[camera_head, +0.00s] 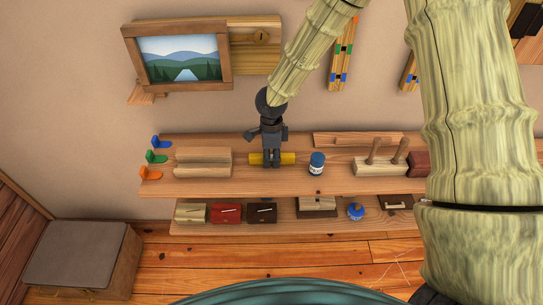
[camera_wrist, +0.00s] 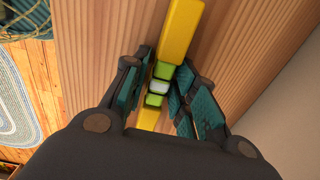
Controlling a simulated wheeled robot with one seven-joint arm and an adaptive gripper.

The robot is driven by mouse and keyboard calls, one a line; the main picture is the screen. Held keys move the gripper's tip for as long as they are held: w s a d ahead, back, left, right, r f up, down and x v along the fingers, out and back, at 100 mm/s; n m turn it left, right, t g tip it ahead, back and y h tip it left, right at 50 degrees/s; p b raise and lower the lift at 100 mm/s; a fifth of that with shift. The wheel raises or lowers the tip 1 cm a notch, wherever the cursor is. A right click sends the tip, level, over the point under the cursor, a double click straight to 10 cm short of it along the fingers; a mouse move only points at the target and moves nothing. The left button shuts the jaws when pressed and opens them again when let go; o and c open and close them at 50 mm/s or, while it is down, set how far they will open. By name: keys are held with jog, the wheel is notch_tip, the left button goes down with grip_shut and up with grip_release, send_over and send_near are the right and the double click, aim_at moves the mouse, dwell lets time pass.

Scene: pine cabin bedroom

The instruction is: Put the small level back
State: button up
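The small level is a yellow bar (camera_head: 288,158) lying left to right at the top board of the wooden shelf unit. In the wrist view the yellow level (camera_wrist: 179,32) runs between my fingers, with green parts and a pale vial at its middle. My gripper (camera_head: 272,163) points down over the middle of the level.
On the top board (camera_head: 215,185), a wooden block (camera_head: 203,162) stands left of the level and a blue bottle (camera_head: 317,164) close to its right. A wooden piece with two handles (camera_head: 382,166) is further right. A framed picture (camera_head: 180,59) hangs above.

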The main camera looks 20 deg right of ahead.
aim_at(272, 156)
jog(key=shift+o, duration=0.5)
jog(key=shift+r, duration=0.15)
notch_tip(272, 156, up, 12)
jog(key=shift+b, duration=0.4)
jog(key=shift+s, duration=0.2)
